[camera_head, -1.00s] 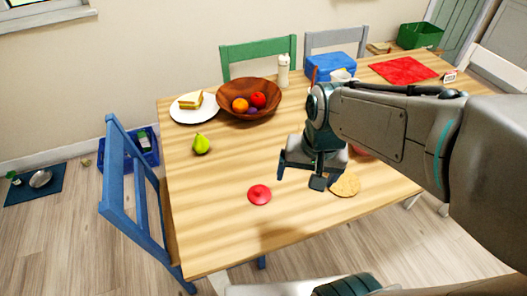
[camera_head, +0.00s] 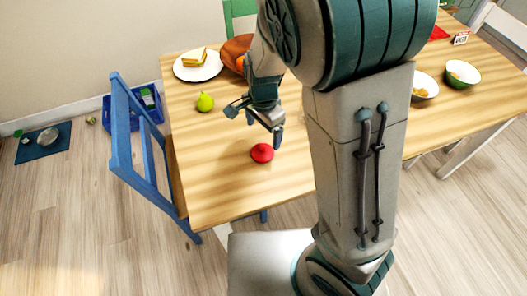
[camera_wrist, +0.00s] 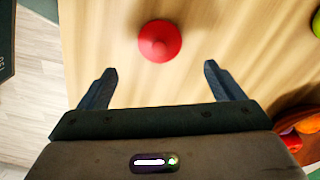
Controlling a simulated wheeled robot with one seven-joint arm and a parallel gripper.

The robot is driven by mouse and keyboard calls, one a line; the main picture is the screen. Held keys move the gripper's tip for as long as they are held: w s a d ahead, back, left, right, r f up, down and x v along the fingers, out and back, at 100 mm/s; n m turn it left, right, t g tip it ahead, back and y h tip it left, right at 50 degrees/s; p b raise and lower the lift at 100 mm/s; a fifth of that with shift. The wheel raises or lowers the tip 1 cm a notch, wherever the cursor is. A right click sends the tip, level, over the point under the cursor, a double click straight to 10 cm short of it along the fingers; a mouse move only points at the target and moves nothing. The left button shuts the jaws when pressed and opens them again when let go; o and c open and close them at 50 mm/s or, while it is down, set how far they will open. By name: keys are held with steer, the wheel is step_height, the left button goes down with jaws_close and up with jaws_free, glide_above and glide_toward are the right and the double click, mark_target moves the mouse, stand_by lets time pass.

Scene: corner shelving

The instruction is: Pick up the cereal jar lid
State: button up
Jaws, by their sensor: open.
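The red lid (camera_head: 262,153) lies flat on the wooden table (camera_head: 225,180) near its front left part, with a small knob on top. It also shows in the wrist view (camera_wrist: 160,40), ahead of the fingertips and roughly centred between them. My gripper (camera_head: 257,123) is open and empty, above the table and slightly behind the lid in the head view. In the wrist view my gripper (camera_wrist: 157,80) has its two fingers spread wide, and they do not touch the lid.
A green pear (camera_head: 205,101) and a white plate with a sandwich (camera_head: 198,60) stand left of my gripper. A brown bowl (camera_head: 232,50) is partly hidden behind my arm. A blue chair (camera_head: 132,140) stands at the left table edge. Two bowls of food (camera_head: 424,86) (camera_head: 461,74) are at right.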

mark_target(262, 148)
step_height(262, 148, down, 8)
steer(key=shift+a+f+b, duration=0.1)
steer(key=shift+b, duration=0.55)
steer(key=c, duration=1.1)
